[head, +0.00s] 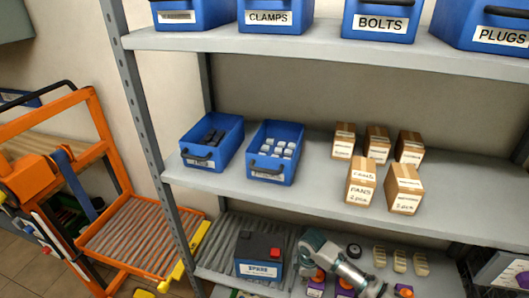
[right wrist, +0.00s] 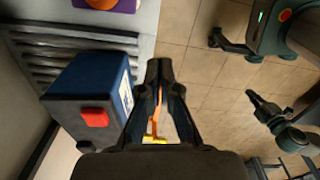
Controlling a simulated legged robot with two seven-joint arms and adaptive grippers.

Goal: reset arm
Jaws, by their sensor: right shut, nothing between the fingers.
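My right arm (head: 340,266) reaches in from the bottom of the head view over the lower shelf, just right of a blue battery (head: 259,257) with a dark top and red terminal cap. In the right wrist view my right gripper (right wrist: 160,72) is shut and empty, its fingers together. The battery (right wrist: 92,88) stands to its left there, apart from the fingers. The fingertips are hard to make out in the head view. My left gripper does not show in the head view.
The middle shelf (head: 325,205) holds two blue bins (head: 212,143) (head: 274,152) and several cardboard boxes. Labelled bins stand above. Small parts lie right of my arm on the lower shelf. An orange lift cart (head: 100,120) stands left. Tiled floor (right wrist: 215,85) is open beside the gripper.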

